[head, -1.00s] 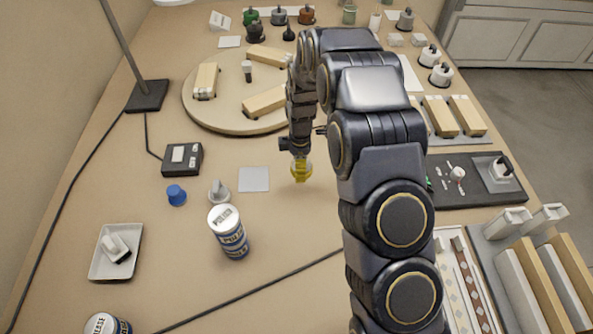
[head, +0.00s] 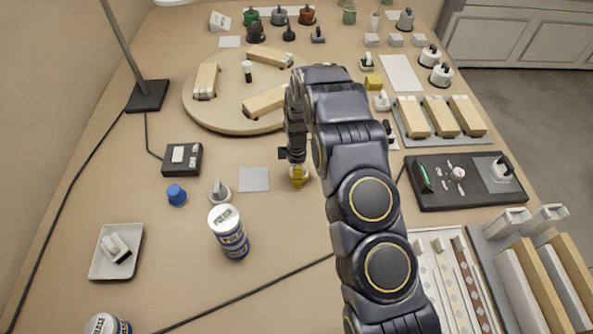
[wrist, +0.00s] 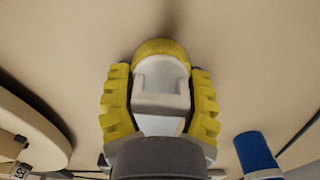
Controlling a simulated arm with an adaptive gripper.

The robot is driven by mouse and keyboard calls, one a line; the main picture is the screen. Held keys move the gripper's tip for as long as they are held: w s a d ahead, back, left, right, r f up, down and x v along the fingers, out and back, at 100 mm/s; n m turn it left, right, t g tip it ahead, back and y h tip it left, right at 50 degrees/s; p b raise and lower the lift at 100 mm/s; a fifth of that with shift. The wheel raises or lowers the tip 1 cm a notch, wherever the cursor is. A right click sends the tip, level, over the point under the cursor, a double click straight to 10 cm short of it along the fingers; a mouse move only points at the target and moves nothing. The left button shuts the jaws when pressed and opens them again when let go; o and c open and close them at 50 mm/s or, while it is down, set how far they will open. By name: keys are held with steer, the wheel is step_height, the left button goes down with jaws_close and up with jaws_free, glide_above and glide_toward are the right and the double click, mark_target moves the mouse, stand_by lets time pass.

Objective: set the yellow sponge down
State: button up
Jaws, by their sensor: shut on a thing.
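My gripper (head: 297,180) is low over the bench, just right of a pale square card (head: 254,179). In the wrist view its two yellow ridged fingers (wrist: 160,100) are shut on the sides of a white handle-like piece with a rounded yellow part (wrist: 160,48) at its far end. I take this to be the yellow sponge (head: 305,172); in the head view only a small bit shows beside the fingers. A soft shadow lies on the bench beyond it. I cannot tell whether it touches the bench.
A round wooden board (head: 200,112) with wooden-handled pieces is behind left. A white knob piece (head: 219,192), blue cap (head: 176,195) and labelled can (head: 229,232) stand left. A black panel (head: 465,195) is right. A yellow block (head: 373,83) lies further back. Bench below the card is partly clear.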

steer(key=o, duration=1)
steer(key=shift+f, duration=0.15)
steer(key=shift+c, duration=0.2)
step_height(320, 180, up, 12)
steer(key=shift+f, duration=0.1)
steer(key=shift+s+d+r, duration=0.1)
steer(key=shift+s+r, duration=0.05)
steer(key=shift+r, duration=0.4)
steer(key=s+d+r+m, duration=0.4)
steer(key=s+r+m, duration=0.4)
steer(key=s+r, duration=0.65)
steer(key=s+d+r+m, duration=0.1)
steer(key=s+m, duration=0.4)
steer(key=s, duration=0.5)
steer(key=s+d+r+m+g, duration=0.1)
steer(key=s+m, duration=0.4)
steer(key=s, duration=0.6)
steer(key=shift+s+d+r+g, duration=0.3)
steer(key=shift+d+r, duration=0.05)
steer(key=shift+r, duration=0.2)
